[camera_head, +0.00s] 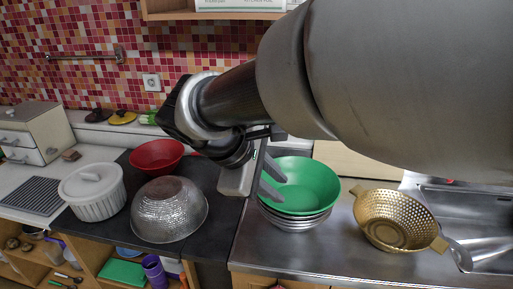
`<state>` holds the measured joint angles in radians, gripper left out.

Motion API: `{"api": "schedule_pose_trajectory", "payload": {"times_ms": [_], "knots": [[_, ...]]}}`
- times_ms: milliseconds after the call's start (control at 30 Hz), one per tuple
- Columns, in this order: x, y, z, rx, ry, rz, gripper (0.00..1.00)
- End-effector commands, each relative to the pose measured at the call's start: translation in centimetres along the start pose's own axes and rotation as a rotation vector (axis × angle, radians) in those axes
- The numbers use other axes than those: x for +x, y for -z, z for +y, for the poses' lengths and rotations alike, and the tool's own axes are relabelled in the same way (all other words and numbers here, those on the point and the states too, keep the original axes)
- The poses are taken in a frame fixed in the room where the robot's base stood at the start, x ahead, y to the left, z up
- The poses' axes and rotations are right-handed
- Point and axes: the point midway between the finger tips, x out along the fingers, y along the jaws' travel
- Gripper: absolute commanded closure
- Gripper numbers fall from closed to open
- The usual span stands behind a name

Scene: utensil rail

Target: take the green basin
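The green basin (312,188) is a wide, round bowl on top of a stack of metal bowls (294,222) on the steel counter. My gripper (276,181) is at the left side of the basin. Its two grey fingers are apart, and they overlap the basin's left rim in this view. I cannot tell whether they touch the basin. My arm comes in from the upper right and hides part of the wall behind the basin.
A gold colander (394,219) stands right of the basin, beside the sink (478,205). A silver bowl (169,210), a red bowl (156,155) and a white lidded pot (93,193) stand to the left. A shelf (215,15) hangs above.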

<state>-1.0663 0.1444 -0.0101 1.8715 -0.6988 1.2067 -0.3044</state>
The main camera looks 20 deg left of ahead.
Motion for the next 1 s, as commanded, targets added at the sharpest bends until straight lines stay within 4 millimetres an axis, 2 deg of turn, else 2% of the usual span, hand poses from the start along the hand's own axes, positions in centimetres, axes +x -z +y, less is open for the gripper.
{"api": "schedule_pose_trajectory", "payload": {"times_ms": [33,133,533,633,867,1000], "knots": [[-1.9,1.7,-0.8,-0.047,-0.027,0.034,0.76],[-1.0,1.7,-0.6,-0.054,-0.030,0.029,0.76],[7.9,1.8,-0.6,-0.054,-0.023,0.022,0.76],[9.3,1.8,-0.5,-0.051,-0.023,0.022,0.76],[10.9,1.8,-0.4,-0.048,-0.022,0.022,0.76],[13.0,1.9,-0.5,-0.049,-0.022,0.020,0.76]]}}
